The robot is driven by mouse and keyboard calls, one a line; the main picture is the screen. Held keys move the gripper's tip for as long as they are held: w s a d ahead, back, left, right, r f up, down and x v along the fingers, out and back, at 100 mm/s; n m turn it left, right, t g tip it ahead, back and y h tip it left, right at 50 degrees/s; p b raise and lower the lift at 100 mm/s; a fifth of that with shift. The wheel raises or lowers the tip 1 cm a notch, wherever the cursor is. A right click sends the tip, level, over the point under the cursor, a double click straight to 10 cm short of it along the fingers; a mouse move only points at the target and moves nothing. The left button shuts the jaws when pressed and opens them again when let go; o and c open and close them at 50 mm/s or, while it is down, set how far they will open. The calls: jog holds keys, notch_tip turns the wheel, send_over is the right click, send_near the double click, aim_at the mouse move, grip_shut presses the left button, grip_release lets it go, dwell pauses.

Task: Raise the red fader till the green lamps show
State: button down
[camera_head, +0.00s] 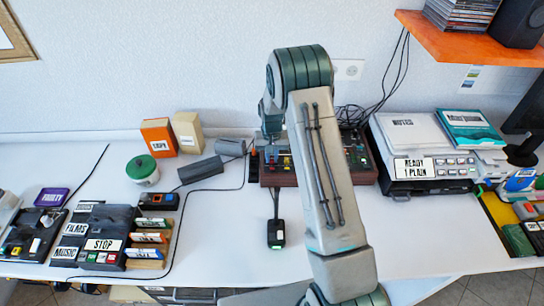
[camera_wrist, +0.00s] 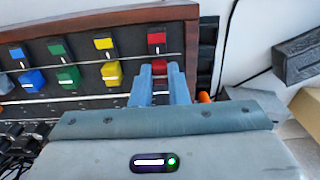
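The red fader (camera_wrist: 158,68) is the rightmost coloured knob on the wooden-edged mixer (camera_wrist: 60,22) in the wrist view, below a red square on its track. My gripper (camera_wrist: 160,78) has one finger on each side of this knob, and the fingers appear closed against it. In the head view the mixer (camera_head: 290,178) stands on the table, partly hidden behind my arm. A narrow dark segmented strip (camera_wrist: 208,45) lies beside the mixer's red end, with an orange spot near one end. I see no green-lit lamp on it.
Yellow (camera_wrist: 111,72), green (camera_wrist: 68,76) and blue (camera_wrist: 32,79) knobs sit in a row beside the red one. Dark grey blocks (camera_head: 201,169) and a cable lie left of the mixer. A labelled machine (camera_head: 425,165) stands to its right.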

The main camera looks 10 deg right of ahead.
jog(key=shift+w+d+f+b, duration=0.15)
jog(key=shift+w+b, duration=0.35)
jog(key=shift+w, duration=0.4)
jog(key=shift+w+d+r, duration=0.1)
jog(key=shift+w+r, duration=0.1)
jog(key=shift+w, duration=0.3)
jog(key=c, duration=1.7)
grip_release()
notch_tip(320, 180, up, 14)
jog(key=shift+f+b, duration=0.1)
jog(key=shift+b, duration=1.05)
jog(key=shift+s, duration=0.1)
